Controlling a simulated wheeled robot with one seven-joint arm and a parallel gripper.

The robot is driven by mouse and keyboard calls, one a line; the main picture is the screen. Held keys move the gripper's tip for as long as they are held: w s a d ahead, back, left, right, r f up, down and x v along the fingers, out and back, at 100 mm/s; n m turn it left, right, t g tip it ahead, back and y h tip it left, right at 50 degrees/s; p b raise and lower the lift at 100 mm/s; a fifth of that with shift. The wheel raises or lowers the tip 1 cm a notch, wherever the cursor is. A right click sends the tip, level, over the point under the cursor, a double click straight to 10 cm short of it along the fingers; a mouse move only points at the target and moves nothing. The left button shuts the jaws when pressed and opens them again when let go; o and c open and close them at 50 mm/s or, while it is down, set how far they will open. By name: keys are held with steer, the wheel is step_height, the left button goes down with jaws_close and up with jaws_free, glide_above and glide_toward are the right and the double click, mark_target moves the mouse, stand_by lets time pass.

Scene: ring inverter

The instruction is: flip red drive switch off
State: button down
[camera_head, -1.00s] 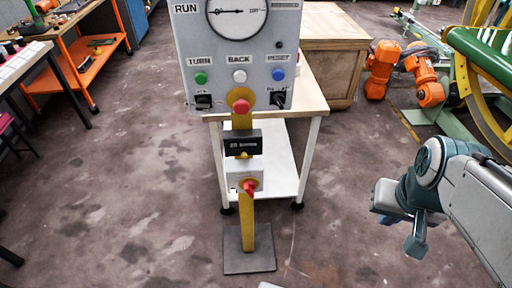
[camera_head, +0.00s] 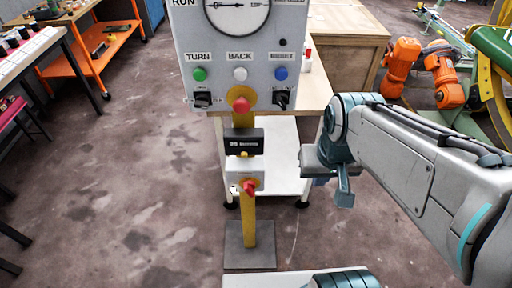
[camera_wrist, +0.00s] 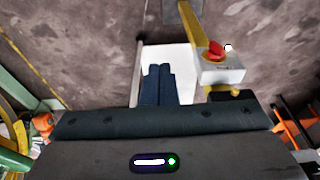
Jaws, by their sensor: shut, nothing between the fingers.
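The red drive switch (camera_head: 249,187) is a red rotary handle on a yellow plate. It sits on the front of a white box (camera_head: 240,169) on the yellow post. In the wrist view the red handle (camera_wrist: 216,50) shows at the upper right, beside a small white round spot. My gripper is right of the switch in the head view, apart from it. In the wrist view my gripper's dark fingers (camera_wrist: 157,69) are together and empty, left of the white box (camera_wrist: 222,72). The head view does not show the fingertips clearly.
Above the switch are a black display (camera_head: 243,142) and a grey control panel (camera_head: 240,50) with a red mushroom button (camera_head: 241,104). A white-legged table (camera_head: 284,158) stands close behind the post. The floor left of the post is clear.

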mark_target(250, 189)
steer(key=w+f+n+y+b, duration=0.1)
steer(key=w+f+n+y, duration=0.3)
steer(key=n, duration=0.8)
steer(key=w+f+n+g+y+b, duration=0.1)
steer(key=w+f+n+y, duration=0.3)
steer(key=n, duration=0.7)
steer(key=w+d+f+n+g+y+b, duration=0.1)
steer(key=w+f+n+y+b, duration=0.1)
steer(key=f+n+y, duration=0.3)
step_height(250, 189, down, 3)
steer(key=w+n, duration=0.1)
steer(key=n, duration=0.6)
steer(key=shift+w+n+y+b, duration=0.3)
steer(key=shift+w+b, duration=0.05)
steer(key=shift+w, duration=0.05)
steer(key=b+x, duration=0.2)
steer(key=x, duration=1.1)
steer(key=shift+a+f, duration=0.1)
steer(key=shift+a, duration=0.3)
